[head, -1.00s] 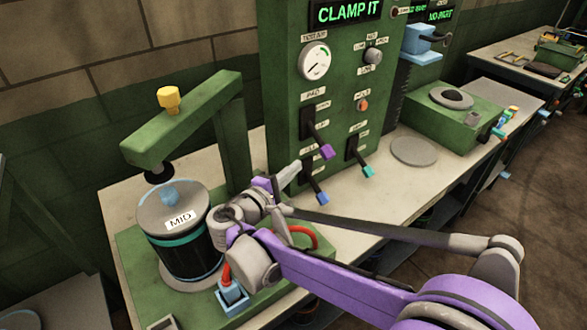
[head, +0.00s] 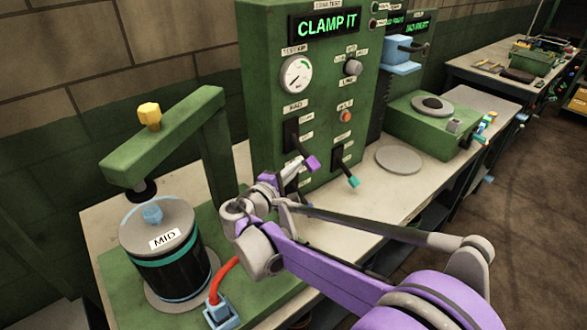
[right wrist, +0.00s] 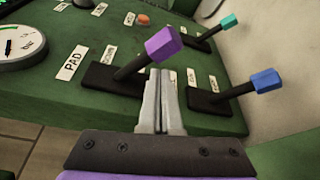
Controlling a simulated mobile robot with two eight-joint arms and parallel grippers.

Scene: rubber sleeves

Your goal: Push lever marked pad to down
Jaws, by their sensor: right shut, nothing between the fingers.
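The lever marked PAD has a black arm and a purple knob (head: 312,163) on the green control panel (head: 330,85). Its knob sticks out from a black slot plate; in the right wrist view the purple knob (right wrist: 163,44) is just beyond my fingertips, beside the PAD label (right wrist: 72,63). My right gripper (head: 297,164) is shut and empty, close by the purple knob in the head view. In the right wrist view its fingertips (right wrist: 160,75) overlap the lever's arm; I cannot tell whether they touch. My left gripper is not in view.
A teal-knobbed lever (head: 353,181) is to the right on the panel. A blue-knobbed lever (right wrist: 265,80) is close beside my fingers in the right wrist view. A clamp stand (head: 165,140) over a MID canister (head: 165,255) stands at left. The panel display reads CLAMP IT.

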